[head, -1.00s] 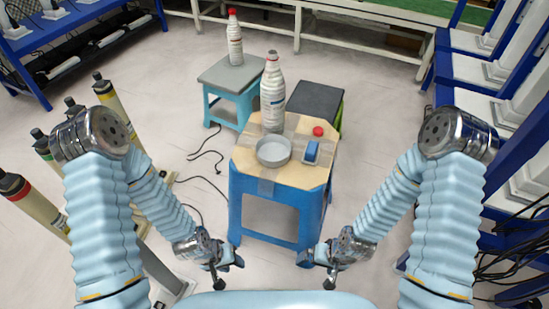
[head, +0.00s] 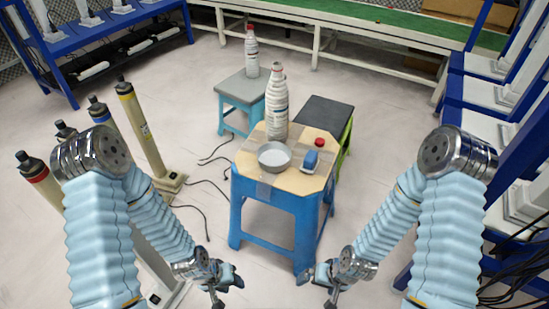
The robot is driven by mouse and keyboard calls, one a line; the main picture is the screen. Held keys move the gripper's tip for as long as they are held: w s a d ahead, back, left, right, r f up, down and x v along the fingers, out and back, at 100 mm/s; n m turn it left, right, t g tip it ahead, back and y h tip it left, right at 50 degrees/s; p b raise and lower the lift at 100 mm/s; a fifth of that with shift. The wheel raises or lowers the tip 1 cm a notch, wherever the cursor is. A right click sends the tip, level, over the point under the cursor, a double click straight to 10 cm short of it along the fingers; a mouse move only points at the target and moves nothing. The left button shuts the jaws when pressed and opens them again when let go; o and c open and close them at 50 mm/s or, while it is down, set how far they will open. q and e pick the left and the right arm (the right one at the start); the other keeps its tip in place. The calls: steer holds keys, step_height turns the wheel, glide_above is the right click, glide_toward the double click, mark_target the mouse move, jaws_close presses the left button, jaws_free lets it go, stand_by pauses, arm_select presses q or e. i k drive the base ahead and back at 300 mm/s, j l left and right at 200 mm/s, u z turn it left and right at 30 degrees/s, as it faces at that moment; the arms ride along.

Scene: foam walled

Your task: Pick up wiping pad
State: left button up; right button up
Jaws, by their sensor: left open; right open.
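The wiping pad seems to be the small blue block (head: 311,161) with a pale underside, on the right part of the wooden top of the blue stool (head: 265,185). A round grey dish (head: 274,156) sits to its left, and a small red-topped item (head: 319,143) is just behind it. A large white bottle (head: 276,105) stands at the back of the same top. My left gripper (head: 222,286) is open and empty, low in front of the stool and to the left. My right gripper (head: 322,288) is open and empty, low in front and to the right. Both are apart from the pad.
A grey-topped stool (head: 243,85) with another bottle (head: 251,52) stands behind. A black-topped stool (head: 325,112) is behind right. Several capped cylinders (head: 139,125) stand at left. Blue racks (head: 480,125) line the right, with cables below. Dark cables lie on the floor left of the stool.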

mark_target(310, 163)
steer(key=l+u, duration=0.75)
steer(key=l, duration=0.3)
steer(key=k+u, duration=0.5)
steer(key=i+j, duration=0.05)
steer(key=i, duration=0.05)
